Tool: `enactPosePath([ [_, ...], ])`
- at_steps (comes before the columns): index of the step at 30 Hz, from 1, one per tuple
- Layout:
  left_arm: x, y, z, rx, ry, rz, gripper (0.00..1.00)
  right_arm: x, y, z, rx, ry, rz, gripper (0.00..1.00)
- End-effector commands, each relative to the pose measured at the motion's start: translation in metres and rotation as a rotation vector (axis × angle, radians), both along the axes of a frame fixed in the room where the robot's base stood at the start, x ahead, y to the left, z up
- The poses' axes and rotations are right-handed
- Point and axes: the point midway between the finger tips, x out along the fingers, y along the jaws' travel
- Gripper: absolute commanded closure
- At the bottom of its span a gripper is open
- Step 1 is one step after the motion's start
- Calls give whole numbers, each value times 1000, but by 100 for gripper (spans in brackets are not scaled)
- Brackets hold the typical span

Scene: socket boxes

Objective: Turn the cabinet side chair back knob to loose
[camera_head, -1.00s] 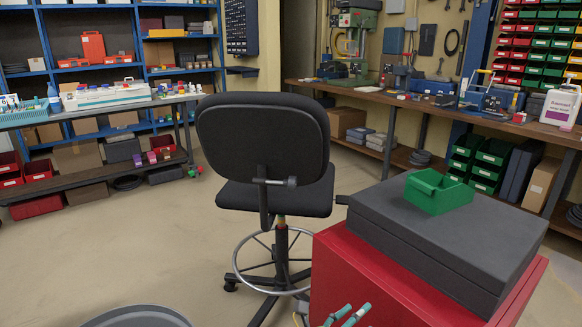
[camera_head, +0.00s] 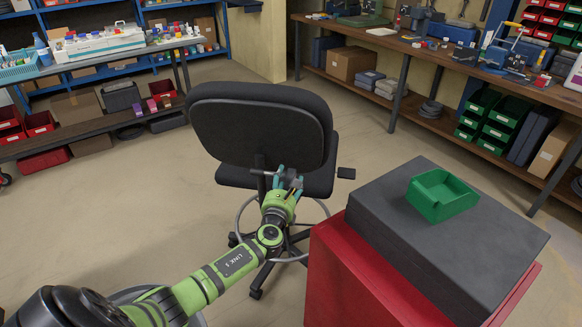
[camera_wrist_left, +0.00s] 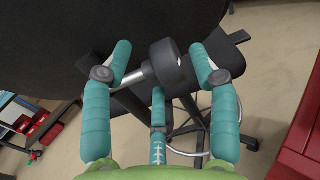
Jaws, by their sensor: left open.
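The black office chair (camera_head: 262,125) stands with its back toward me, beside the red cabinet. Its back knob (camera_wrist_left: 166,62) is a dark, round knob on a pale metal stem, seen close up in the left wrist view. In the head view the knob is largely hidden by my left gripper (camera_head: 289,181), which reaches up to the rear of the chair back. My left gripper (camera_wrist_left: 167,72) is open, with teal fingers on either side of the knob and a further finger below it. No finger is clearly closed on the knob. My right gripper is not in view.
The red cabinet (camera_head: 352,275) stands close on the chair's right, bearing a dark grey case (camera_head: 395,215) and a green bin (camera_head: 440,196). Workbenches with shelves stand farther back at left and right. The floor (camera_head: 140,215) left of the chair is clear.

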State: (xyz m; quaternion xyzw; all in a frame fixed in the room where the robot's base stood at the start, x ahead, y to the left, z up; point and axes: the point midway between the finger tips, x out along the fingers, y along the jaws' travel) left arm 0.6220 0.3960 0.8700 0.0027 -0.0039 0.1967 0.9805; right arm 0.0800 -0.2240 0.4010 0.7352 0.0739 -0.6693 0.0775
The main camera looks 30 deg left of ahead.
Motion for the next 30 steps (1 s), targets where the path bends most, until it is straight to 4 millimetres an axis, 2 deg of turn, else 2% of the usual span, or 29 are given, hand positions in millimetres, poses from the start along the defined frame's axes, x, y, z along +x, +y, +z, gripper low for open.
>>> enactPosePath([
  [3, 18, 8, 0, -1, -2, 2, 40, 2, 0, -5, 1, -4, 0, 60],
  [9, 36, 14, -1, -3, -1, -1, 40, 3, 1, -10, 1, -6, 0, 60],
  [20, 41, 16, 0, -4, -1, -2, 40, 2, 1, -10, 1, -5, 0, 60],
  [21, 41, 16, 0, -4, -1, -2, 56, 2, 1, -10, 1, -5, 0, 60],
  [23, 41, 16, 0, -4, -1, -2, 80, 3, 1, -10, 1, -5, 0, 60],
  [24, 41, 16, 0, -4, -1, -2, 96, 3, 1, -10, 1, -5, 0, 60],
  [30, 40, 16, 0, -4, -2, -1, 98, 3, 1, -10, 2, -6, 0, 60],
])
